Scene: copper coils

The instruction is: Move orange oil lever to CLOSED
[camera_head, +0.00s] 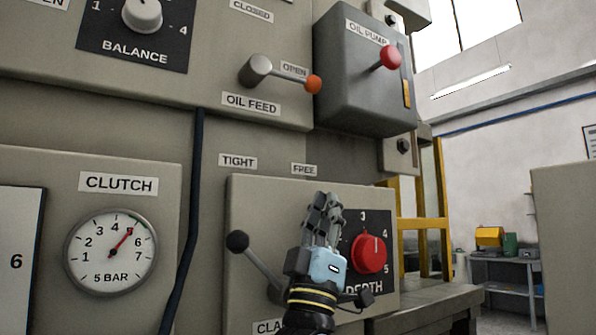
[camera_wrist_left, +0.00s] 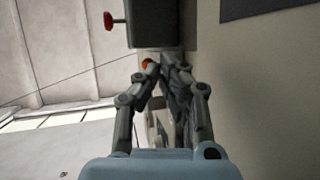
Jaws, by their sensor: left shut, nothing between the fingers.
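The oil feed lever has a grey hub and an orange knob (camera_head: 313,84). In the head view it points right and slightly down, with its knob at the OPEN label (camera_head: 294,69). The CLOSED label (camera_head: 251,10) is above the hub. My left gripper (camera_head: 325,203) is shut and empty, pointing up, below the lever and apart from it in the head view. In the left wrist view the orange knob (camera_wrist_left: 147,63) shows just past the fingertips, partly hidden by them. My right gripper is not in view.
The grey OIL PUMP box (camera_head: 350,90) with a red knob (camera_head: 390,57) juts out right of the lever. Behind my gripper are a red DEPTH dial (camera_head: 369,254) and a black-knobbed lever (camera_head: 238,241). A dark cable (camera_head: 190,215) runs down the panel at left.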

